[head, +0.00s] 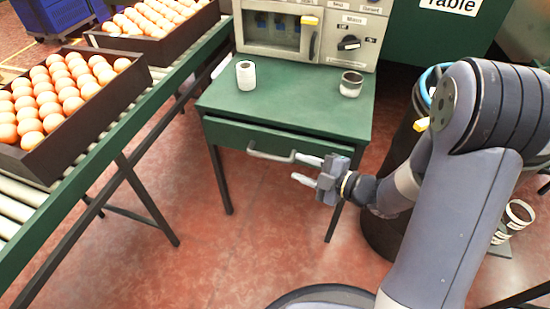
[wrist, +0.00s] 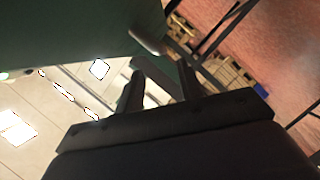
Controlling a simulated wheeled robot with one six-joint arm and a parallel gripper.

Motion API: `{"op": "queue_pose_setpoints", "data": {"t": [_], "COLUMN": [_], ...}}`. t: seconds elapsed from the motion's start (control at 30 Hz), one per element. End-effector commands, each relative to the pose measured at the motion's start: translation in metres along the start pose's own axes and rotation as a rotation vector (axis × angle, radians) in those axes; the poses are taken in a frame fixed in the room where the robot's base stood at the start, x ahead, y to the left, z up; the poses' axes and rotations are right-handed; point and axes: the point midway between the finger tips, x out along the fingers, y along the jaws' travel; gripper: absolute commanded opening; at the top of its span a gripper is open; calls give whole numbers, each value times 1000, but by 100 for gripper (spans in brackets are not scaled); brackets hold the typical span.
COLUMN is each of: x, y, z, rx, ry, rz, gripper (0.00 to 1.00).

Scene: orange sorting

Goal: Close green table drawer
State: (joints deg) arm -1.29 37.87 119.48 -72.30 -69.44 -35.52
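The green table (head: 300,97) stands in the middle of the head view. Its green drawer (head: 228,133) is under the top; its front sits close to the table edge, and I cannot tell whether a small gap is left. The grey bar handle (head: 268,156) is on the drawer front. My gripper (head: 299,170) is open and empty at the right end of the handle, with the upper finger close to it; I cannot tell whether they touch. The wrist view shows the two fingers (wrist: 158,88) apart, with a green surface and a pale handle end (wrist: 147,41) beyond.
A roller conveyor (head: 110,135) with crates of oranges (head: 130,105) runs along the left. A dark bin (head: 385,215) is right of the table. The floor in front is clear.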

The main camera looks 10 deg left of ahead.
Motion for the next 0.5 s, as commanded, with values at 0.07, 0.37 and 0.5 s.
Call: {"op": "queue_pose_setpoints", "data": {"t": [0.07,0.37,0.5], "x": [13,65,84], "y": [-2,-3,-2], "z": [0,0,0], "rx": [-3,-4,-3], "ry": [5,3,2], "rz": [-2,-4,-3], "gripper": [36,36,36]}}
